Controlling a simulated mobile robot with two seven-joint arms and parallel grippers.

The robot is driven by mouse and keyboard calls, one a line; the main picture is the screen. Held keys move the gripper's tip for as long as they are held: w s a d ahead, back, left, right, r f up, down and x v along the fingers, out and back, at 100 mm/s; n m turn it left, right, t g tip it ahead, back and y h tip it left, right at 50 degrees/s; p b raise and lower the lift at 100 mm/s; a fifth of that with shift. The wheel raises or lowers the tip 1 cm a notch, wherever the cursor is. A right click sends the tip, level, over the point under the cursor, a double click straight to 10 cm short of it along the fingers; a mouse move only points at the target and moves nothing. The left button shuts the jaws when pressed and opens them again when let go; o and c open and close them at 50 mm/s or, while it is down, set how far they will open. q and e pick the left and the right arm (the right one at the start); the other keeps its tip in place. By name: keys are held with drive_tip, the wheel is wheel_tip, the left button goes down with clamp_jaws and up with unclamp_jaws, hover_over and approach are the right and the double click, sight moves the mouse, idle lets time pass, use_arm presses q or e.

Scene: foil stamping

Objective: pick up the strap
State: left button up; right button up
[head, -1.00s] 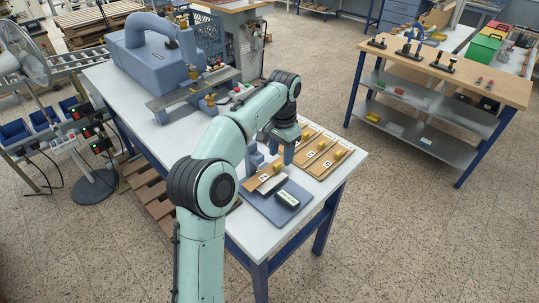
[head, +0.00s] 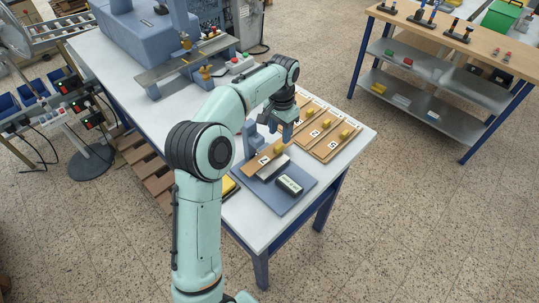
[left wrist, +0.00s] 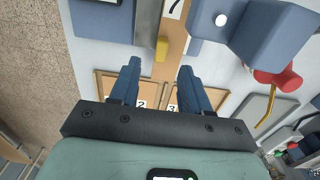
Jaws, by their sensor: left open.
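The strap looks to be the tan strip (head: 254,166) with a number label, lying across a pale block on the blue-grey plate (head: 272,203). A yellow block (head: 279,149) sits on its far part. In the left wrist view the tan strip (left wrist: 177,42) runs up the picture, with the yellow block (left wrist: 162,48) beyond my fingertips. My left gripper (head: 287,134) hangs over the table near the strip's far end. In the left wrist view its fingers (left wrist: 157,76) are apart, with nothing held between them. My right gripper is out of view.
Numbered brown trays (head: 337,145) with yellow blocks lie right of the strip. A small display box (head: 290,184) stands on the plate. A blue fixture (left wrist: 270,28) with a red knob (left wrist: 278,78) is close at right. A large blue press (head: 150,45) stands farther back.

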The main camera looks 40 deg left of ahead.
sight(278, 146)
use_arm(q)
drive_tip(key=f, duration=0.3)
drive_tip(key=f+b, duration=0.1)
drive_tip(key=f, duration=0.1)
drive_tip(key=shift+s+a+f, duration=0.1)
drive_tip(key=shift+s+f, duration=0.2)
drive_tip(key=shift+w, duration=0.1)
clamp_jaws()
